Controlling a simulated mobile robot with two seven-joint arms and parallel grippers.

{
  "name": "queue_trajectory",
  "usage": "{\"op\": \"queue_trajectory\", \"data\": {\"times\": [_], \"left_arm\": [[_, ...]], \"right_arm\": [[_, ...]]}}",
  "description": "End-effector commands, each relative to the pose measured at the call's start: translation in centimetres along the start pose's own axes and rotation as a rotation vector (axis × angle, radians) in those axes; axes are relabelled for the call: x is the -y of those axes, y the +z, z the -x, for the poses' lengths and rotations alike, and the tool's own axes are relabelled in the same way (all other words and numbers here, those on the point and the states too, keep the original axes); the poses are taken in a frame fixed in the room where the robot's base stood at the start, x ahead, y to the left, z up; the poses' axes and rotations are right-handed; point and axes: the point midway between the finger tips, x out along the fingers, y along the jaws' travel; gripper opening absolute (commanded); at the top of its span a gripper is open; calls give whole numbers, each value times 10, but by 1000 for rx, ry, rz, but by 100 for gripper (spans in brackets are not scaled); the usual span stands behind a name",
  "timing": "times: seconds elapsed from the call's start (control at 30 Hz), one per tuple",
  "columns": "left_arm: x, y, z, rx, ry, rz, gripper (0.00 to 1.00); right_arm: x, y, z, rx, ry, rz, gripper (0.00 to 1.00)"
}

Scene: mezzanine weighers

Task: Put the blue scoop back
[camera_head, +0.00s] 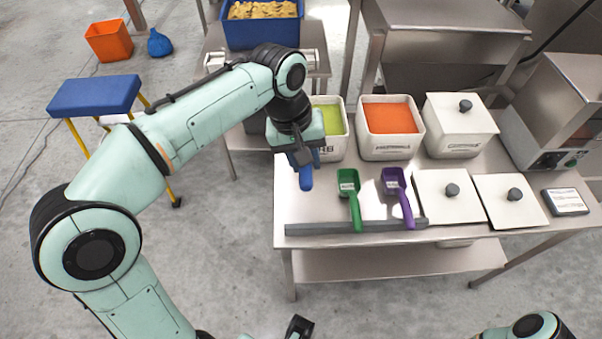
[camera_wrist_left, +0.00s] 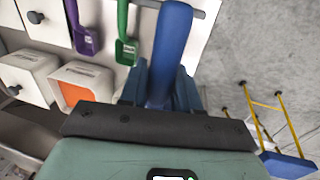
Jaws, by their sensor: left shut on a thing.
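The blue scoop (camera_head: 306,178) is in my left gripper (camera_head: 303,160), which is shut on it above the left end of the steel table. Its blue handle points down toward the table's front edge; the fingers hide much of the rest. In the left wrist view the blue scoop (camera_wrist_left: 172,45) runs up from between the fingers (camera_wrist_left: 160,92). A grey bar (camera_head: 300,229) lies along the table's front edge. The green scoop (camera_head: 350,190) and purple scoop (camera_head: 397,190) lie with their handles over it. I cannot tell whether the blue scoop touches the bar.
Bins with green contents (camera_head: 332,142) and orange contents (camera_head: 389,140) stand behind the scoops, beside a lidded bin (camera_head: 459,122). Two white lids (camera_head: 447,203) (camera_head: 511,207) with dark knobs lie to the right. A blue-topped stool (camera_head: 94,95) stands left on the floor.

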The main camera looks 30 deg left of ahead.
Motion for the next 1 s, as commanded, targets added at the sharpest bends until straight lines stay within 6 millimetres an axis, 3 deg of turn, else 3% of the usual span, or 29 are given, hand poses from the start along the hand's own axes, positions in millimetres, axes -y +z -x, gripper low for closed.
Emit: {"op": "queue_trajectory", "data": {"times": [0.17,0.5,0.7,1.0], "left_arm": [[4,2,-9,-1,-2,8,0],[21,3,-97,2,-4,8,0],[30,2,-139,0,-3,9,0],[35,3,-169,0,-2,7,0]], "right_arm": [[-2,0,-4,2,1,-1,60],[-8,-2,-22,-2,1,-2,60],[-8,-6,-28,-14,-2,-1,60],[-8,-9,-31,-23,-4,0,60]]}}
